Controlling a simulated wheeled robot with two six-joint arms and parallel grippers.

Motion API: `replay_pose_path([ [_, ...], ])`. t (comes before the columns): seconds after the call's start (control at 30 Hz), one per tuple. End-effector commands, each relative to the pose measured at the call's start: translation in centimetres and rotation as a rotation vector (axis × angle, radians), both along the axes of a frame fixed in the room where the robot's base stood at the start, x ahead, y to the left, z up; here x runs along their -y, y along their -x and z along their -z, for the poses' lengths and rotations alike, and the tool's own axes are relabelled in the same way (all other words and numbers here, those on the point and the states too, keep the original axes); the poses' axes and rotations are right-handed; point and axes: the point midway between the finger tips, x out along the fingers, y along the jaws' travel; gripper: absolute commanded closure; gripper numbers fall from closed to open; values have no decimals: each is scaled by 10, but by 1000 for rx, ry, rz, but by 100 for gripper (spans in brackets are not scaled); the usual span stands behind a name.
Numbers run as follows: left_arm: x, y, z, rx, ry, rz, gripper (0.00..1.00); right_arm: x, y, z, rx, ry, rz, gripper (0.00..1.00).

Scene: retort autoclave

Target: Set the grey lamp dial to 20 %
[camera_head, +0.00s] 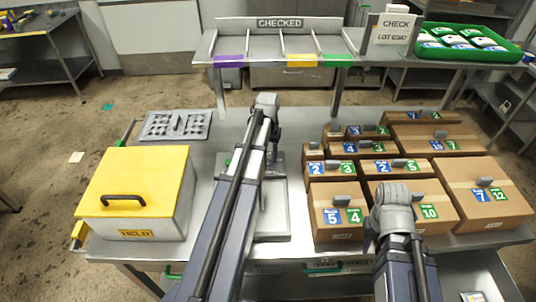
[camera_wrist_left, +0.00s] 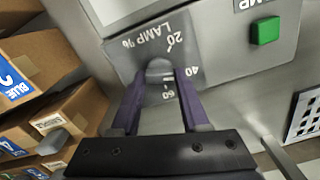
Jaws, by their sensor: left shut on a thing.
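The grey lamp dial (camera_wrist_left: 160,68) sits on a grey plate marked "LAMP %" in the left wrist view, with 20, 40 and 60 legible around it. My left gripper (camera_wrist_left: 160,82) has its two purple fingers shut on the dial, one on each side. The fingers hide part of the dial and its scale, and I cannot tell which value it points at. In the head view my left arm covers the dial and most of the grey station (camera_head: 271,222). Only a link of my right arm shows at the lower right; its gripper is not visible.
A green button (camera_wrist_left: 265,30) is on the same panel, right of the dial. Brown cartons (camera_head: 335,205) crowd the table's right side. A yellow-lidded box (camera_head: 150,170) and a grey slotted plate (camera_head: 176,125) stand on the left. A shelf marked "CHECKED" (camera_head: 280,23) is behind.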

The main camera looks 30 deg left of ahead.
Motion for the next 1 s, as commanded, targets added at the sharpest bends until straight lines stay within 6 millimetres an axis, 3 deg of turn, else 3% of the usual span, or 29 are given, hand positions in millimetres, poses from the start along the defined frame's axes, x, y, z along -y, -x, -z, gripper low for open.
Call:
replay_pose_path([
  [1.0, 0, 0, 0, -1, 1, -898, 100, 0, 0, 0, 0, 0, 0, 70],
])
